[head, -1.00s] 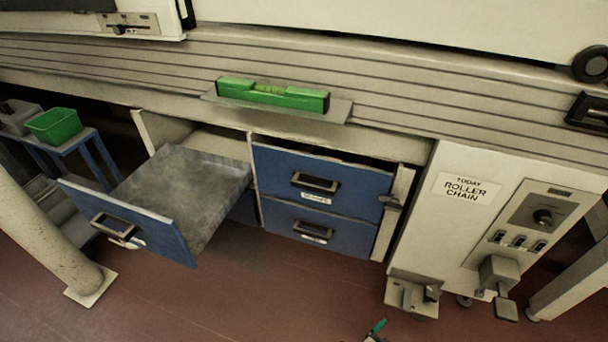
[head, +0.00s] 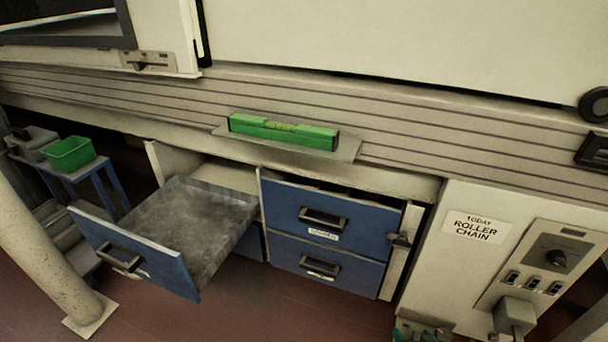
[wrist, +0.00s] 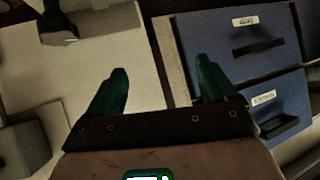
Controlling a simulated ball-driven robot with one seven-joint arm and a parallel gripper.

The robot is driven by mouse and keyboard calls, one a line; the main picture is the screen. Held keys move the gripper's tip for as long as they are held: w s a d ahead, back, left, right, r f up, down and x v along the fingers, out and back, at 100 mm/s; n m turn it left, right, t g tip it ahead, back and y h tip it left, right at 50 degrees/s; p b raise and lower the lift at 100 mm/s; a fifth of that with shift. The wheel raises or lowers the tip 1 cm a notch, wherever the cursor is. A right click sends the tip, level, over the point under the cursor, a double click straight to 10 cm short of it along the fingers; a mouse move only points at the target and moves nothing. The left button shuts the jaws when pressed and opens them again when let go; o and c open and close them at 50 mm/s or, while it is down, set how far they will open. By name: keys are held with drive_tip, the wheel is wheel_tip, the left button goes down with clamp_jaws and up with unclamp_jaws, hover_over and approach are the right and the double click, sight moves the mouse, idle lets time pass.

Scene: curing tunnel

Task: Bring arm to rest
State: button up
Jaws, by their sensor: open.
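My gripper (wrist: 162,88) shows in the wrist view with its two green fingers apart and nothing between them. It is in front of the cabinet, with pale panel beyond the left finger and blue drawer fronts beyond the right. In the head view the gripper cannot be made out clearly; only a small dark and greenish part shows at the bottom edge, right of centre. How far the fingers are from the cabinet is hard to tell.
An open, empty-looking blue drawer (head: 140,262) juts out at left. Two shut blue drawers (head: 328,219) sit beside it. A green spirit level (head: 283,132) lies on a small ledge above. A green bin (head: 70,154) stands on a blue-legged stand; a control panel (head: 548,265) is at right.

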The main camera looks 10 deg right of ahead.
drive_tip(key=s+a+r+n+g+y, duration=0.15)
drive_tip(key=s+a+r+g, duration=0.4)
drive_tip(key=s+r, duration=0.55)
drive_tip(key=s+a+r+n+g, duration=0.2)
drive_tip(key=s+a+r+g, duration=0.35)
drive_tip(key=s, duration=0.95)
wheel_tip(320, 180, up, 30)
drive_tip(key=w+t+p, duration=0.1)
drive_tip(key=p, duration=2.7)
drive_tip(key=shift+a+f, duration=0.25)
